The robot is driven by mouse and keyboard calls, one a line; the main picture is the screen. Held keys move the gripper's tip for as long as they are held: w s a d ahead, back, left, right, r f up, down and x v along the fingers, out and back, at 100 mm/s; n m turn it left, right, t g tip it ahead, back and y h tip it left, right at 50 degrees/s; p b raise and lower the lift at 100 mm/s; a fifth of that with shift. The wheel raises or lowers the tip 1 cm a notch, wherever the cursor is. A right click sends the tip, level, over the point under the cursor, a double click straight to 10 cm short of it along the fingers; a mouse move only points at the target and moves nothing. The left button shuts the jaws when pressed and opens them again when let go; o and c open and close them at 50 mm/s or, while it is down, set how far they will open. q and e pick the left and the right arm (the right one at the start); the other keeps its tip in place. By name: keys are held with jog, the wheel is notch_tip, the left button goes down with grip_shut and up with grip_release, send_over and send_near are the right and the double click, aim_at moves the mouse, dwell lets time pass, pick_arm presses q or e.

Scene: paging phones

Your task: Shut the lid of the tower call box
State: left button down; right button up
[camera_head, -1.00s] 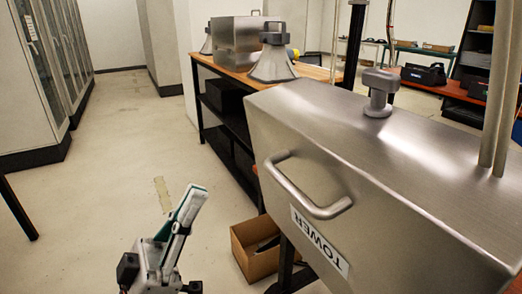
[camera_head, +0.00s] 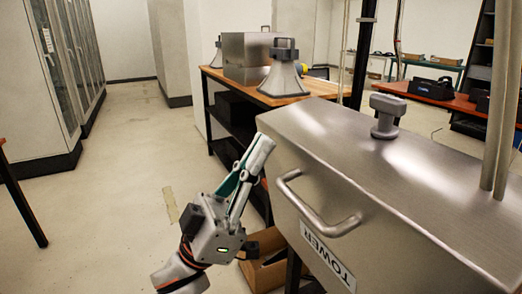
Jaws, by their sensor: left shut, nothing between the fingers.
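The tower call box (camera_head: 400,165) is a large brushed-steel box filling the right side of the view. Its near face carries a bar handle (camera_head: 312,212) and a white TOWER label (camera_head: 327,255). I cannot tell from this angle how far the lid stands open. My left gripper (camera_head: 257,152) is shut and empty, its fingers pointing up and to the right. Its tips show just left of the box's left edge, above and left of the handle; it does not hold the handle. Whether the tips touch the box is unclear. My right gripper is out of view.
A grey knobbed fitting (camera_head: 386,115) and upright pipes (camera_head: 500,100) stand at the box top. Behind is a wooden-topped bench (camera_head: 315,88) with horn speakers (camera_head: 283,75) and a steel case (camera_head: 247,57). A cardboard box (camera_head: 262,275) sits below. The floor at left is open.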

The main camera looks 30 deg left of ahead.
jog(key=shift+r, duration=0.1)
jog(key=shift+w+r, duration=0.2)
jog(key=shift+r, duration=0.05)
